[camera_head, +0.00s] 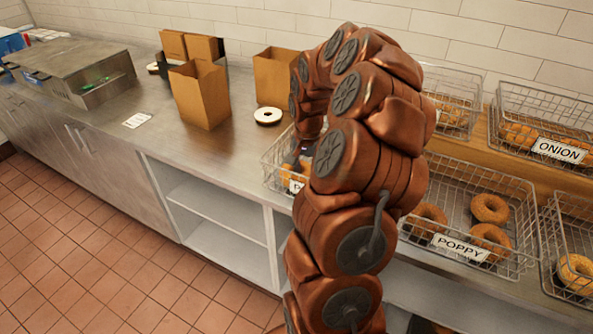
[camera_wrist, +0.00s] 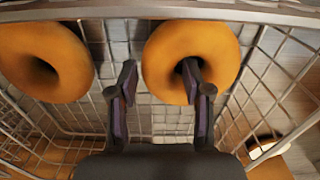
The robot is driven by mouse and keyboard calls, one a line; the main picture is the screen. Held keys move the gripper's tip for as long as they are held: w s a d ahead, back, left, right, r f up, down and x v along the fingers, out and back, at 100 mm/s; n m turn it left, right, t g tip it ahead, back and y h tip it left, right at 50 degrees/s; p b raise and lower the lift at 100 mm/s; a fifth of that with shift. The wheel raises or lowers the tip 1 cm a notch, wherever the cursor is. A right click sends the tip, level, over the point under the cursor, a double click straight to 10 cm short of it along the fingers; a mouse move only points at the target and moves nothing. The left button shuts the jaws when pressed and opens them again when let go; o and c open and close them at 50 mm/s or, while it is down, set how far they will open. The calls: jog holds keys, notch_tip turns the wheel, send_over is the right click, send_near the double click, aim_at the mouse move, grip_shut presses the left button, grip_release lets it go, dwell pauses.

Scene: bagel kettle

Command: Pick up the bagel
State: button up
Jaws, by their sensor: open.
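In the wrist view, an orange-brown bagel (camera_wrist: 222,50) lies in a wire basket (camera_wrist: 255,85). My gripper (camera_wrist: 160,76) is open, its two fingers apart. The right fingertip is over or in the bagel's hole and the left fingertip is just outside its left edge, so the left part of the ring is between them; contact cannot be told. A second bagel (camera_wrist: 65,40) lies to the left. In the head view, my arm hides most of the gripper at the small wire basket (camera_head: 275,172), whose label is partly covered.
The POPPY basket (camera_head: 520,185) with several bagels stands to the right, the ONION basket (camera_head: 540,100) behind it. Paper bags (camera_head: 200,95) and a white-topped ring (camera_head: 267,115) stand on the counter (camera_head: 150,125). The basket's wire walls are close around my gripper.

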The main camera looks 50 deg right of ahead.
aim_at(307, 172)
jog(key=shift+f, duration=0.15)
jog(key=c, duration=0.8)
notch_tip(307, 172, up, 8)
jog(key=b, duration=0.3)
jog(key=shift+r, duration=1)
jog(key=shift+r, duration=0.1)
